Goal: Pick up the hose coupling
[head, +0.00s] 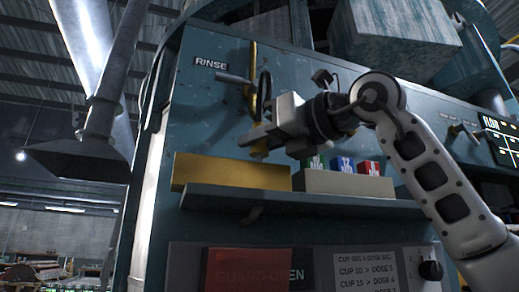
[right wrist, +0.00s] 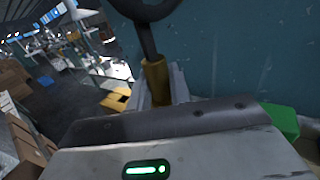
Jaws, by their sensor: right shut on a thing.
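The hose coupling (right wrist: 155,80) is a yellow brass cylinder on the end of a black hose (right wrist: 146,38). In the right wrist view it stands between the fingers of my right gripper (right wrist: 163,92), which is shut on it. In the head view my right gripper (head: 257,136) is in front of the blue machine panel, below the RINSE label. A brass end of the coupling (head: 259,151) shows just under the fingers, above the shelf. The fingers hide its middle. My left gripper is in neither view.
A brass-coloured block (head: 230,174) and a holder (head: 345,183) with green, blue and red boxes sit on the shelf (head: 300,201), close below the gripper. A brass pipe (head: 253,70) and a lever (head: 234,79) are on the panel above. A grey duct hood (head: 78,160) hangs at left.

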